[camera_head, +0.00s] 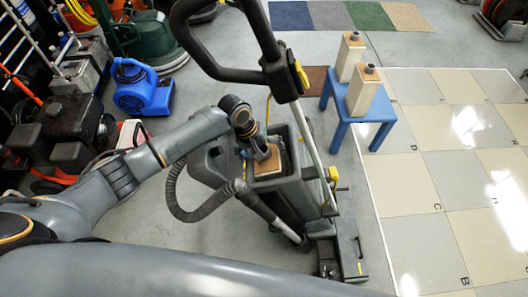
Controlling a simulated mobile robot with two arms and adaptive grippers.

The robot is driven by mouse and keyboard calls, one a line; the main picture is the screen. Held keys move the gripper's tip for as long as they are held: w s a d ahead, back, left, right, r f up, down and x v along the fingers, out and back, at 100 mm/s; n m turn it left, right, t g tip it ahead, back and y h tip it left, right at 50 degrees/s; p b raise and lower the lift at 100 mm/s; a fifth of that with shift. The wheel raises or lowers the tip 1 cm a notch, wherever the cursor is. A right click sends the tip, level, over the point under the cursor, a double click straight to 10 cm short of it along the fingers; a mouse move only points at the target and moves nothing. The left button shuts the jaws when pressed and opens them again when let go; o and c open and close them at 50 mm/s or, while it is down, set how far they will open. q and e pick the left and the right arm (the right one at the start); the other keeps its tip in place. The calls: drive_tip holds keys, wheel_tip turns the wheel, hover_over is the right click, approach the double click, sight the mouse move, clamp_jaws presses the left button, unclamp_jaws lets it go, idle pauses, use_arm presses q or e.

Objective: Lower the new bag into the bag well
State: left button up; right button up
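The new bag (271,168) is tan with a pale top and sits low between the dark walls of the bag well (296,148) of the upright floor machine. My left gripper (267,153) reaches down over it from the left and looks shut on its top collar. The fingertips are small, and the gripper hides the collar. The lower part of the bag is hidden by the well walls, so I cannot tell whether it touches the bottom. My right gripper is not in view.
The machine's black handle (240,75) and metal pole rise close beside my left arm. A grey hose (205,212) loops below it. A blue stool (375,128) at right holds two tan, dark-capped containers (362,90). A blue blower (143,90) stands at left. Tiled floor at right is clear.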

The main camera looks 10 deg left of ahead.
use_arm(q)
drive_tip(key=shift+d+r, duration=0.15)
drive_tip(key=shift+r, duration=0.2)
drive_tip(key=p+v, duration=0.7)
drive_tip(key=v, duration=0.9)
drive_tip(key=shift+a, duration=0.35)
